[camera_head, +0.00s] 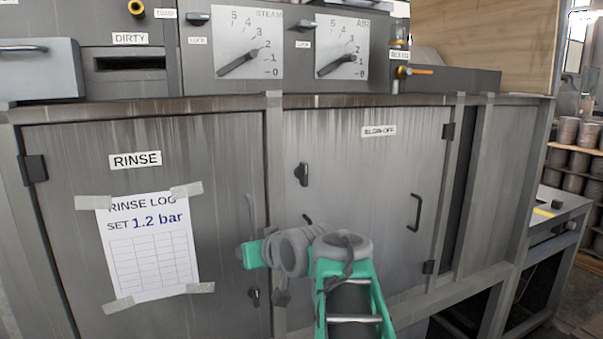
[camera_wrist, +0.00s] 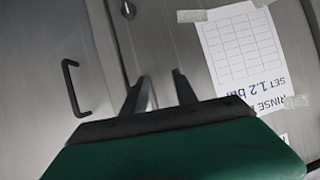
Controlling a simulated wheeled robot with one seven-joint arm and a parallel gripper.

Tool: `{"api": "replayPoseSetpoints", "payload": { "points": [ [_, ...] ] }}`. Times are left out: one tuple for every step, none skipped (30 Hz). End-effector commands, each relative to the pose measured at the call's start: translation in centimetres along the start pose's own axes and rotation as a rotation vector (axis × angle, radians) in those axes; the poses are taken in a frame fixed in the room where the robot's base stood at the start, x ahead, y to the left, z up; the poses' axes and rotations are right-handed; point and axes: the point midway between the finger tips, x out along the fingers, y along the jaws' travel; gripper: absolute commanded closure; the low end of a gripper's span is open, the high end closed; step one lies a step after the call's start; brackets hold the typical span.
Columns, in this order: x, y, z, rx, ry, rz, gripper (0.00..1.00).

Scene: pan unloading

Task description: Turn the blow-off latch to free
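The blow-off latch (camera_head: 302,174) is a small dark latch at the left edge of the door labelled BLOW-OFF (camera_head: 379,131) in the head view. The door (camera_head: 370,200) looks closed. The wrist view is turned over and I cannot make out the blow-off latch there.
The RINSE door (camera_head: 70,220) carries a taped log sheet (camera_head: 150,245). Another dark latch (camera_head: 253,297) sits low on its right edge. The blow-off door has a bar handle (camera_head: 415,212) at its right. Gauges (camera_head: 247,42) and drawers line the top. A bench (camera_head: 556,225) stands at right.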

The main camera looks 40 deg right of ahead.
Motion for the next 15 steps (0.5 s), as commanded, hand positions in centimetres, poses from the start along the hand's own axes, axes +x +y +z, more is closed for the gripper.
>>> {"api": "replayPoseSetpoints", "payload": {
  "points": [
    [-1.4, 4.4, -3.3, 0.008, 0.116, 0.044, 0.65],
    [-2.5, 6.2, -5.3, 0.004, 0.182, 0.060, 0.65],
    [-4.2, 8.4, -7.5, -0.004, 0.260, 0.078, 0.65],
    [-5.4, 9.8, -8.9, -0.012, 0.312, 0.090, 0.65],
    [-6.6, 11.0, -10.1, -0.019, 0.356, 0.102, 0.65],
    [-8.0, 12.2, -11.3, -0.030, 0.404, 0.113, 0.65],
    [-8.9, 12.9, -12.0, -0.037, 0.433, 0.120, 0.65],
    [-9.6, 13.4, -12.5, -0.042, 0.454, 0.123, 0.65],
    [-10.3, 13.8, -13.1, -0.048, 0.475, 0.127, 0.65],
    [-10.6, 14.0, -13.3, -0.051, 0.485, 0.128, 0.65],
    [-10.6, 14.1, -13.6, -0.052, 0.491, 0.128, 0.65],
    [-10.4, 14.2, -13.9, -0.053, 0.494, 0.126, 0.65],
    [-10.1, 14.1, -14.2, -0.054, 0.495, 0.124, 0.65],
    [-9.6, 14.1, -14.5, -0.054, 0.494, 0.124, 0.65],
    [-9.0, 14.1, -14.8, -0.053, 0.492, 0.122, 0.65]
  ]
}}
